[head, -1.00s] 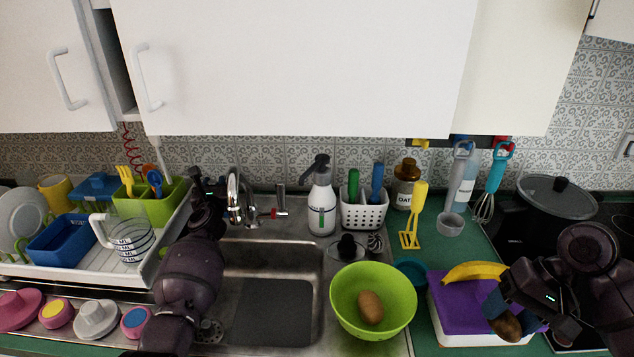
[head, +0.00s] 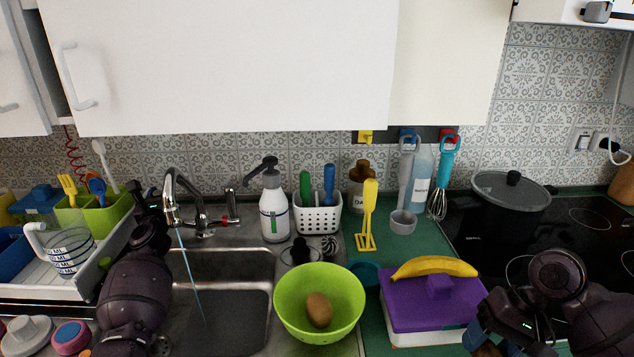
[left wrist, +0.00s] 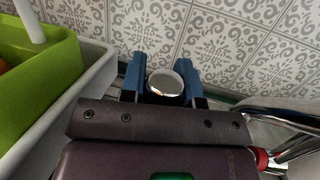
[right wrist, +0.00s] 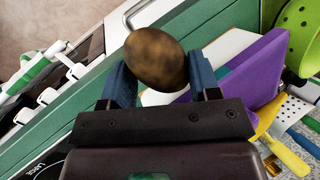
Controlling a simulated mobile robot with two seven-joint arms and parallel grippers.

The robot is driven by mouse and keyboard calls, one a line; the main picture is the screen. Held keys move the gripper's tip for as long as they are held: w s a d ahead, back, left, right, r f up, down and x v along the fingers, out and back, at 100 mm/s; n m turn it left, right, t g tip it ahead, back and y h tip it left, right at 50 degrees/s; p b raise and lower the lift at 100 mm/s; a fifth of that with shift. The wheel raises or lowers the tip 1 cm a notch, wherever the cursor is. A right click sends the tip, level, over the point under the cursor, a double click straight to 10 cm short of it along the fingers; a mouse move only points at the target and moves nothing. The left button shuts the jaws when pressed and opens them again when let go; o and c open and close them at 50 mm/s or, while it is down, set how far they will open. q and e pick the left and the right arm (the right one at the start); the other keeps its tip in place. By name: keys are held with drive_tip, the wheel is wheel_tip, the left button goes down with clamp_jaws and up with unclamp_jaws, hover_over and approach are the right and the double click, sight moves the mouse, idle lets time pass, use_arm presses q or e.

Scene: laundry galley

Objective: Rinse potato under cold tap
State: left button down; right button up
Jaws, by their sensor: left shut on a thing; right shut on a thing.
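The tap (head: 180,195) stands behind the metal sink (head: 245,262), and a thin stream of water (head: 190,275) falls from its spout into the basin. My left gripper (head: 152,203) is at the left side of the tap; in the left wrist view its blue fingers are shut on a round, pale-topped tap knob (left wrist: 165,83). My right gripper (head: 482,336) is shut on a brown potato with dark patches (right wrist: 155,58), held at the right front, away from the water. Another, cleaner potato (head: 319,309) lies in the green bowl (head: 290,325).
A purple-lidded box (head: 410,305) with a banana (head: 435,267) on it stands between bowl and right gripper. A soap dispenser (head: 273,210) and white utensil basket (head: 318,218) stand behind the sink. A black pot (head: 505,215) is on the hob. The basin looks otherwise empty.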

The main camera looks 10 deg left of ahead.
use_arm(q)
drive_tip(key=shift+r, duration=0.15)
use_arm(e)
drive_tip(key=shift+d, duration=0.1)
use_arm(q)
drive_tip(key=c, duration=0.8)
unclamp_jaws()
drive_tip(key=shift+c, duration=0.2)
